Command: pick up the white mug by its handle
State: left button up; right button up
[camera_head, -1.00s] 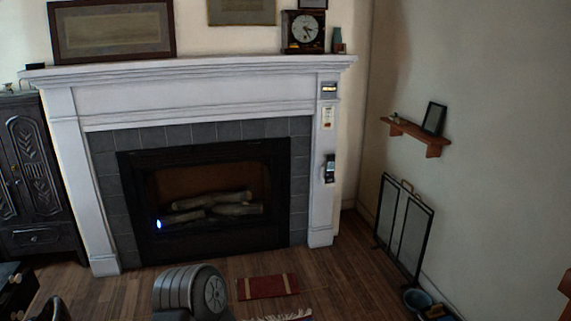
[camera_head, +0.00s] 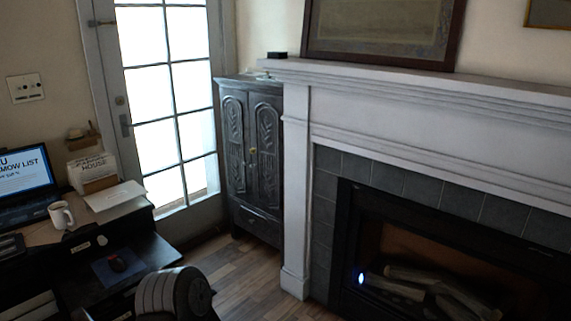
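The white mug (camera_head: 58,215) stands upright on the desk (camera_head: 88,232) at the left of the head view. Its handle appears to be on its right side. The mug is small and in front of the laptop. Neither of my grippers shows in this view, so I see no gripper near the mug.
A dark cabinet (camera_head: 252,160) and white fireplace (camera_head: 297,190) stand beyond. Some wood floor (camera_head: 240,275) is clear.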

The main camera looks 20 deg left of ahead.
aim_at(62, 217)
jog(key=i+u, duration=0.25)
jog(key=u, duration=0.25)
jog(key=i+l+u, duration=0.15)
jog(key=u, duration=0.3)
jog(key=i+l+u, duration=0.2)
jog(key=u, duration=0.3)
jog(key=i+l+u, duration=0.25)
jog(key=u, duration=0.25)
jog(key=i+l+u, duration=0.1)
jog(key=l+u, duration=0.25)
jog(key=u, duration=0.15)
jog(key=l+u, duration=0.45)
jog(key=i+l+u, duration=0.15)
jog(key=l+u, duration=1.6)
jog(key=k+l, duration=0.05)
